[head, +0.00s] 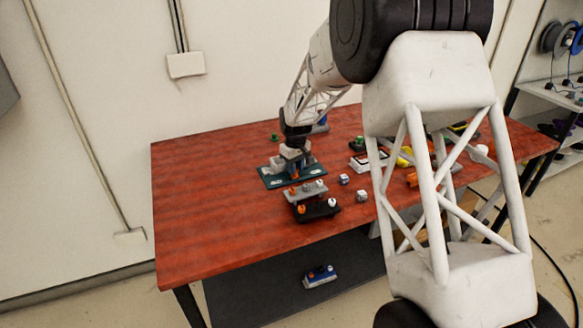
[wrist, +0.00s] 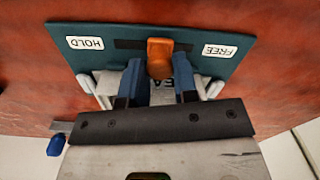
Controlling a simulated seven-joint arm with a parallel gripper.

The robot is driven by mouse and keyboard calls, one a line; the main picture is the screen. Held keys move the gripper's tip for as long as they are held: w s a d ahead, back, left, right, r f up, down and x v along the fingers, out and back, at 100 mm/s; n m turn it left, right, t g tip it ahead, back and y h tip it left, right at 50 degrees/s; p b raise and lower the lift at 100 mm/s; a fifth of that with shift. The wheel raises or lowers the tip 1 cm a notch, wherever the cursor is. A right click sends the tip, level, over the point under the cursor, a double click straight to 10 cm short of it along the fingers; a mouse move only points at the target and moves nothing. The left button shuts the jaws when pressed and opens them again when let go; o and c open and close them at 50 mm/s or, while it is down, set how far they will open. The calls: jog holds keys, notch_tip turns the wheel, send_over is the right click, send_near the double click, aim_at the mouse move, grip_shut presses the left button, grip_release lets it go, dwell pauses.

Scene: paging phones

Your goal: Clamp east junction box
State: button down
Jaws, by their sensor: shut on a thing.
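An orange lever (wrist: 160,58) stands near the middle of the plate's dark slot. The label HOLD (wrist: 85,43) is left of it and the label FREE (wrist: 219,50) right, both upside down. My gripper (wrist: 159,78) is shut on the orange lever, a blue finger on each side. In the head view my gripper (head: 292,165) is down over the teal plate (head: 270,181) on the red table, hiding much of the block.
Close in front are a grey unit (head: 306,190) with orange knobs and a black unit (head: 317,209). Small cubes (head: 344,179) and several coloured devices lie to the right. Another unit (head: 320,276) is on the lower shelf. The table's left part (head: 205,215) is clear.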

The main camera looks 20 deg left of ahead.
jog(key=shift+w+d, duration=1.2)
jog(key=c, duration=0.9)
grip_release()
jog(key=shift+r, duration=3.9)
